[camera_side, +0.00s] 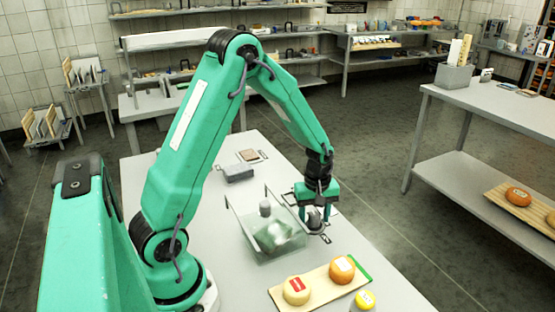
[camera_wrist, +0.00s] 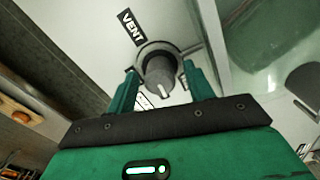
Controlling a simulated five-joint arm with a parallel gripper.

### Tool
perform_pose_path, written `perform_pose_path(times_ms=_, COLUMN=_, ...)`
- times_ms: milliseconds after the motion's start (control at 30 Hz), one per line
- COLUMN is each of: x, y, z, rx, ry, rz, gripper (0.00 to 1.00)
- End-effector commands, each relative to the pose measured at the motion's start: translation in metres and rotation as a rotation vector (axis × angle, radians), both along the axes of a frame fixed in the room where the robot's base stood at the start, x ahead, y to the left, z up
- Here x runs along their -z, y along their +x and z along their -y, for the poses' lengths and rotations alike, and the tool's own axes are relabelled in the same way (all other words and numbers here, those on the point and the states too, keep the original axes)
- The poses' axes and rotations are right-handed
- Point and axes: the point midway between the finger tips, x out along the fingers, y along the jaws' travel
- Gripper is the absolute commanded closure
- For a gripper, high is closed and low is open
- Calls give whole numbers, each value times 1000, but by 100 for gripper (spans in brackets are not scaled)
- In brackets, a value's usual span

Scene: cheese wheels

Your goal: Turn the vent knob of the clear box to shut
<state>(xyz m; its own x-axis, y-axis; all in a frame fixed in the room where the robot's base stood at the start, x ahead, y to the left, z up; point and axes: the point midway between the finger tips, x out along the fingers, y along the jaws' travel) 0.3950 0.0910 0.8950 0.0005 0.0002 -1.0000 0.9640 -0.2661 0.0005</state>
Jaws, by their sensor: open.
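The clear box (camera_side: 262,243) stands on the grey table, with pale blurred shapes inside. The dark grey vent knob (camera_side: 314,221) is at its right side in the side view. In the wrist view, the round knob (camera_wrist: 159,72) has a white pointer line facing the lower edge of the picture. A black VENT label (camera_wrist: 132,27) lies above it, and small white marks below it are partly hidden and unreadable. My gripper (camera_side: 315,211) points down over the knob. In the wrist view, its green fingers stand open on either side of the knob; whether they touch it I cannot tell.
A wooden board (camera_side: 318,286) with a pale cheese wheel (camera_side: 297,291) and an orange one (camera_side: 342,269) lies in front of the box. A yellow piece (camera_side: 364,299) is beside it. A grey block (camera_side: 238,173) sits behind the box. The table's right edge is near.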

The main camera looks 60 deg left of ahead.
Motion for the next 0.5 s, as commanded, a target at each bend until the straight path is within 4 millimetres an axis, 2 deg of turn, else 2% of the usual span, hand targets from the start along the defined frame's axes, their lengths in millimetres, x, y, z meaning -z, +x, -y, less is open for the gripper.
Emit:
perform_pose_path(times_ms=133, x=0, y=0, z=0, rx=0, ry=0, rz=0, gripper=48)
perform_pose_path(times_ms=367, x=0, y=0, z=0, rx=0, ry=0, rz=0, gripper=93)
perform_pose_path(times_ms=500, x=0, y=0, z=0, rx=2, ry=0, rz=-1, gripper=92)
